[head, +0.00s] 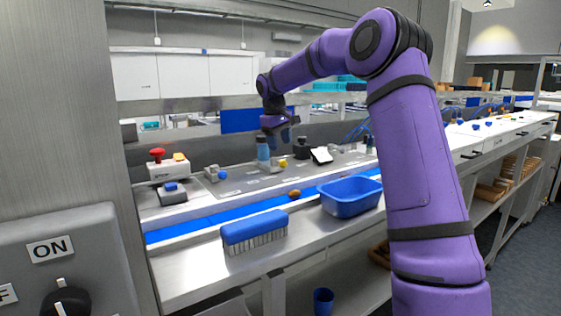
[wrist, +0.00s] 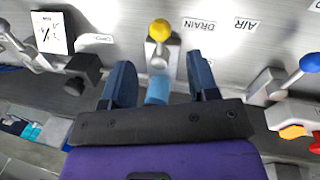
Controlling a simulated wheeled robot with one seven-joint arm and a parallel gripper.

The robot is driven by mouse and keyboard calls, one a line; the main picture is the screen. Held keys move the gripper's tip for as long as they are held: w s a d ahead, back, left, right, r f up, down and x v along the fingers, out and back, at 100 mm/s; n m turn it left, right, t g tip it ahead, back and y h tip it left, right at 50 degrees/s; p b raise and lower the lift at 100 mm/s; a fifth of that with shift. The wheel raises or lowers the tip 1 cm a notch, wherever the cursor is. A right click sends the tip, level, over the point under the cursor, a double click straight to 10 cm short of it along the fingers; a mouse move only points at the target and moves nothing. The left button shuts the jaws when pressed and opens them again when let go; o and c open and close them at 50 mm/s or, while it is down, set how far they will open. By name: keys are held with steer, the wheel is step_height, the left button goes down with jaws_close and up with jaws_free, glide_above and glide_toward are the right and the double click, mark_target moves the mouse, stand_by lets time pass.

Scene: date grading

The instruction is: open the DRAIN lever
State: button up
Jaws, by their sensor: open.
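A lever with a yellow ball knob (wrist: 159,31) stands on a grey metal mount beside the DRAIN label (wrist: 198,25) in the wrist view. Its yellow knob (head: 283,162) also shows small on the counter in the head view. My gripper (wrist: 161,76) is open, its two dark blue fingers on either side of the lever's line, with the knob beyond the fingertips and nothing clasped. In the head view my gripper (head: 279,131) hangs above the counter, near the lever. A light blue object (wrist: 158,90) shows between the fingers, partly hidden by the palm.
A blue-knobbed lever (wrist: 310,63) stands right in the wrist view, with the AIR label (wrist: 245,24) between the levers. A black block (wrist: 86,68) and white card (wrist: 50,33) are left. A blue tub (head: 350,197) and brush (head: 254,227) sit nearer me.

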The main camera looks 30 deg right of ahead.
steer(key=f, duration=0.2)
steer(key=d+f, duration=0.1)
steer(key=f, duration=0.4)
steer(key=shift+w+d, duration=0.1)
steer(key=shift+d, duration=0.05)
steer(key=c, duration=0.9)
